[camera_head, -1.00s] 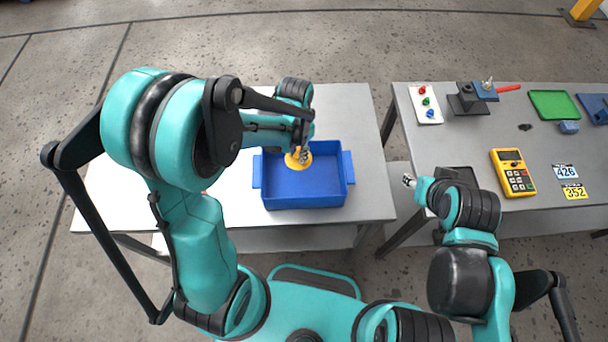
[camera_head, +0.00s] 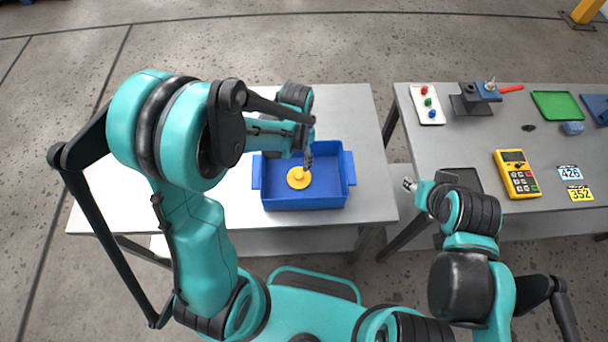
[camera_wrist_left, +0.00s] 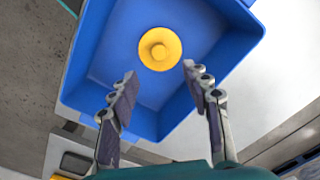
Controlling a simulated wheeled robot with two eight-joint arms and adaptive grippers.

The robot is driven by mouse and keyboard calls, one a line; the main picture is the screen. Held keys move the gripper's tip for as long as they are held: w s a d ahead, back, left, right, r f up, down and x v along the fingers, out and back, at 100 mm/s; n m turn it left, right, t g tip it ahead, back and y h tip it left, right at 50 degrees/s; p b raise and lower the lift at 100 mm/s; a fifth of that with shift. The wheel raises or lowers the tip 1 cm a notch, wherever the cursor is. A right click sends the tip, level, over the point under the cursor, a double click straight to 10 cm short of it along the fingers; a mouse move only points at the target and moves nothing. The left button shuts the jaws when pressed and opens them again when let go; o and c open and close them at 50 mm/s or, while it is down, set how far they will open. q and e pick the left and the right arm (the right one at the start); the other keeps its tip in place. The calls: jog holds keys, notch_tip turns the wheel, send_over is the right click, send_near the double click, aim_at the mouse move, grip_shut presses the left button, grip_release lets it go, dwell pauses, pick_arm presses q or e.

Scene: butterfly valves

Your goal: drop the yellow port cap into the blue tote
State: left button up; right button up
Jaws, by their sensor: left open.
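The yellow port cap (camera_head: 299,178) is a round disc with a raised knob and lies on the floor of the blue tote (camera_head: 325,203). In the left wrist view the cap (camera_wrist_left: 160,49) rests inside the tote (camera_wrist_left: 85,60), apart from the fingers. My left gripper (camera_head: 308,160) is above the tote, just behind the cap in the head view. In the left wrist view its two fingers (camera_wrist_left: 157,88) are spread with nothing between them. My right gripper (camera_head: 409,184) is by the right table's left edge; its jaw state is too small to tell.
The tote stands on a grey table (camera_head: 355,110). The right table holds a yellow meter (camera_head: 516,173), a green tray (camera_head: 556,105), a white tray with coloured pieces (camera_head: 427,104), a red-handled valve (camera_head: 510,89) and number plates (camera_head: 574,182). A gap separates the tables.

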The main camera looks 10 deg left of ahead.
pick_arm(q)
notch_tip(320, 180, up, 12)
dwell(0.4)
jog(key=shift+f, duration=0.15)
jog(key=s+a+f+n+t+b, duration=0.4)
jog(key=s+f+t+b, duration=0.3)
jog(key=s+b, duration=0.3)
jog(key=shift+a+n+b, duration=0.3)
jog(key=shift+n+b, duration=0.15)
jog(key=shift+n, duration=0.45)
